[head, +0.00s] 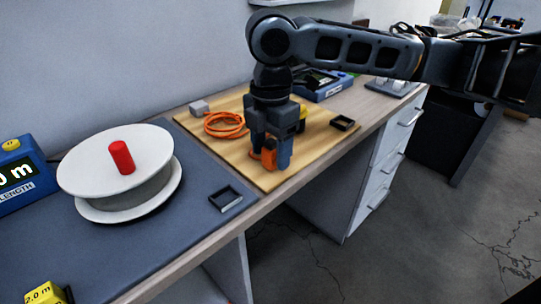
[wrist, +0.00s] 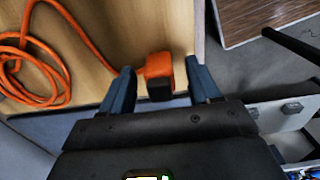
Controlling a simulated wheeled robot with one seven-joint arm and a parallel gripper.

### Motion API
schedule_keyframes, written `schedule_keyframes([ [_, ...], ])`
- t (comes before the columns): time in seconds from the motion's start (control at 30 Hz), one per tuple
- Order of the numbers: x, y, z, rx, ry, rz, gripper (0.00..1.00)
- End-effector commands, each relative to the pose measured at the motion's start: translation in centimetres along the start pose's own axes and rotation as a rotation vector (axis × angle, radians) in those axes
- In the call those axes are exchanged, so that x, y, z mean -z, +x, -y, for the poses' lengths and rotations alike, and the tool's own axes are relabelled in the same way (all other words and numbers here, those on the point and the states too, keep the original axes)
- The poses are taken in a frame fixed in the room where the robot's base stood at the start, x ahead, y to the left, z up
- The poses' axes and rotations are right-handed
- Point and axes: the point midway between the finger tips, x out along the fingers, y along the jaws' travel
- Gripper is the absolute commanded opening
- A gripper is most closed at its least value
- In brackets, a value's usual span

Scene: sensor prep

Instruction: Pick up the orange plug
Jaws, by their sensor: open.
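The orange plug (wrist: 160,70) lies on the wooden board near its edge, with a black end facing my gripper. In the wrist view it sits between the two blue fingers of my open gripper (wrist: 160,88), closer to the left finger. In the head view my gripper (head: 272,158) points down over the board, and the plug (head: 269,150) shows partly behind its fingers. An orange cable (wrist: 75,35) lies coiled on the board to the left. I cannot tell whether a finger touches the plug.
The wooden board (head: 215,150) also bears a small black tray (head: 342,123) and a grey block (head: 199,107). A white spool (head: 85,160) with a red handle stands on the dark mat at left, near another black tray (head: 226,198). A blue device (head: 325,88) stands behind.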

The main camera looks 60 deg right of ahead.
Motion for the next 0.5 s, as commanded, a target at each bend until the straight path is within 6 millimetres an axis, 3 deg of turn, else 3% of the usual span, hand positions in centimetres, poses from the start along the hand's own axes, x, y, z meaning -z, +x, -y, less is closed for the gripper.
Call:
schedule_keyframes([
  [0.3,0.02,0.5,-0.02,-0.001,0.0,-0.001,0.61],
  [0.5,0.02,0.49,-0.02,-0.001,0.0,-0.001,0.42],
])
